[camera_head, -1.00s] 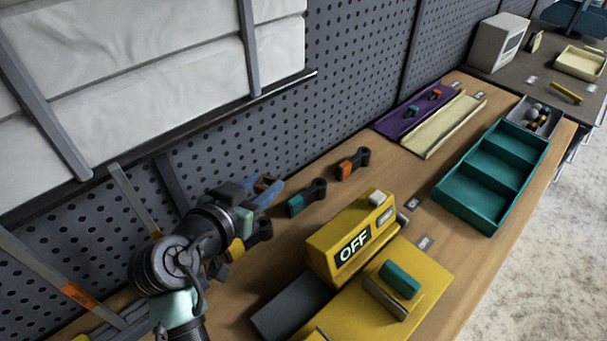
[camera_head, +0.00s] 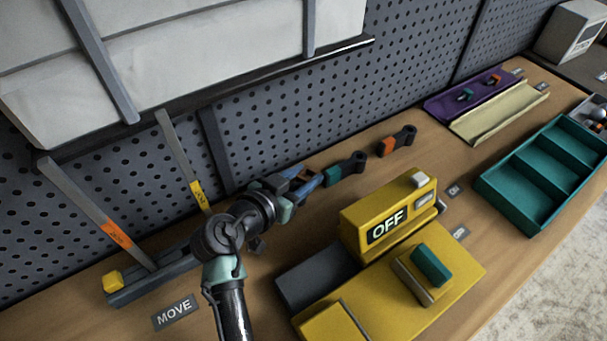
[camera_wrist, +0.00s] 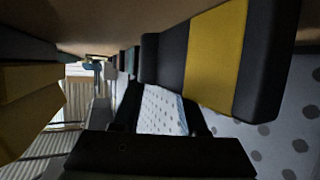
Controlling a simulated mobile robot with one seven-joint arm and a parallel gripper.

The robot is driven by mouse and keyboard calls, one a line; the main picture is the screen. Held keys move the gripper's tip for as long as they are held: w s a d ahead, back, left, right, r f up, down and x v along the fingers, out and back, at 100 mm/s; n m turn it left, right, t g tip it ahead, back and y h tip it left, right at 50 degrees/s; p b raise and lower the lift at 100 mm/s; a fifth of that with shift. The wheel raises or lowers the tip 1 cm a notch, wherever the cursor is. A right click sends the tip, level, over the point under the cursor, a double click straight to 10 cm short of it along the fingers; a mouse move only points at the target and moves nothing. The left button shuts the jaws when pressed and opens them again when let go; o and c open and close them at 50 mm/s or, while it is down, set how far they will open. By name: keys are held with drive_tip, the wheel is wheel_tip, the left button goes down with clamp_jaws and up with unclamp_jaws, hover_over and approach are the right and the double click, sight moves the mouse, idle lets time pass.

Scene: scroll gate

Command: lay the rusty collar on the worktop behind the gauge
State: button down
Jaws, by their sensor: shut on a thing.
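My gripper (camera_head: 304,181) is at the left end of the row of dark handles, beside the teal-banded one. A yellow box marked OFF (camera_head: 352,228) stands on the worktop (camera_head: 405,165), right of my gripper. I cannot tell for sure which thing is the gauge.
A dark handle with a yellow band (camera_wrist: 215,62) is close in the wrist view. Teal-banded (camera_head: 345,170) and orange-banded (camera_head: 397,141) handles lie near the pegboard (camera_head: 270,110). Two upright posts and a MOVE label (camera_head: 175,313) are at left. A teal tray (camera_head: 505,190) is at right.

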drive_tip(key=shift+s+f+b, duration=0.1)
drive_tip(key=shift+f+b, duration=0.6)
drive_tip(key=shift+b, duration=0.05)
drive_tip(key=shift+c, duration=2.2)
unclamp_jaws()
drive_tip(key=shift+f, duration=0.2)
drive_tip(key=shift+s, duration=0.1)
drive_tip(key=shift+r+p, duration=0.55)
drive_tip(key=shift+p, duration=0.1)
drive_tip(key=shift+a+r, duration=0.1)
drive_tip(key=shift+r, duration=0.2)
drive_tip(key=v, duration=1.1)
drive_tip(key=shift+s+a+r, duration=0.1)
drive_tip(key=shift+s+r, duration=0.15)
drive_tip(key=shift+r, duration=0.05)
